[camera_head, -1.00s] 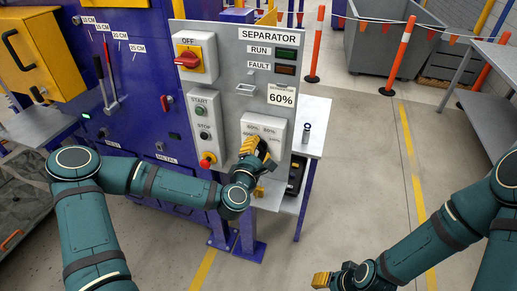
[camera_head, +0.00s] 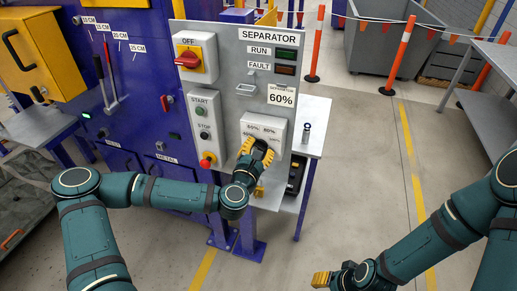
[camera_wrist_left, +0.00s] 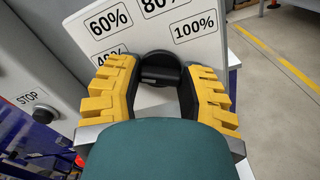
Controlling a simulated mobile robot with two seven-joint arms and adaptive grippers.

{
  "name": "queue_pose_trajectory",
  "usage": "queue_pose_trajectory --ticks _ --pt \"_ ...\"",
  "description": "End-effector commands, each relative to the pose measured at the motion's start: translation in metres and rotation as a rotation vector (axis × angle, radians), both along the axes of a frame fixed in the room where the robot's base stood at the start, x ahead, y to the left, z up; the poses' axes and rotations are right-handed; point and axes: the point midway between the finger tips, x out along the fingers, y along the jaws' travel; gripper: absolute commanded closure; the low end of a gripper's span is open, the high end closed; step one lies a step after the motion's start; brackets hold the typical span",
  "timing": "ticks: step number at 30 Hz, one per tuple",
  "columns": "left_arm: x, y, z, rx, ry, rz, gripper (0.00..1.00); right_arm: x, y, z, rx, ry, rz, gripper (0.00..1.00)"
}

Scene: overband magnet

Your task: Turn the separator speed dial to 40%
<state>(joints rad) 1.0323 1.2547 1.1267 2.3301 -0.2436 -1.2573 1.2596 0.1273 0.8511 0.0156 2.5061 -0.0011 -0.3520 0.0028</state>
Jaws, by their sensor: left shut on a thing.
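The separator speed dial has a black knob (camera_wrist_left: 160,68) on a pale box (camera_head: 263,124) low on the grey separator panel (camera_head: 268,40). In the left wrist view the knob sits between the yellow fingers of my left gripper (camera_wrist_left: 158,90), which is shut on it. My left gripper also shows at the dial in the head view (camera_head: 257,152). The labels 60%, 80% and 100% are readable around the knob; the 40% label is partly hidden by a finger. The knob's pointer cannot be made out. My right gripper (camera_head: 334,279) is low in the head view, away from the panel.
Left of the dial are a start/stop box (camera_head: 203,120) with a red emergency button (camera_head: 208,160) and a red rotary switch (camera_head: 189,58). Open floor lies further right.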

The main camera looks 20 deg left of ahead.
Motion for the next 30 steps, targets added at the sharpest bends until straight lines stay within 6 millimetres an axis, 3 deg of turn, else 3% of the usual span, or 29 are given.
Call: queue_pose_trajectory --ticks 9,10,12,23,30 --pt "0.0 0.0 0.0 0.0 -0.001 0.0 0.95 0.0 0.0 0.0 0.0 0.0 0.0 0.53" --pt "0.0 0.0 0.0 0.0 -0.001 0.0 0.46 0.0 0.0 0.0 0.0 0.0 0.0 0.53" --pt "0.0 0.0 0.0 0.0 -0.001 0.0 0.27 0.0 0.0 0.0 0.0 0.0 0.0 0.53" --pt "-0.004 0.0 0.0 0.001 0.0 0.0 0.27 0.0 0.0 0.0 0.0 0.0 0.0 0.53" --pt "-0.038 0.002 -0.001 0.001 0.002 0.0 0.27 0.0 0.0 0.0 0.0 0.0 0.0 0.53"
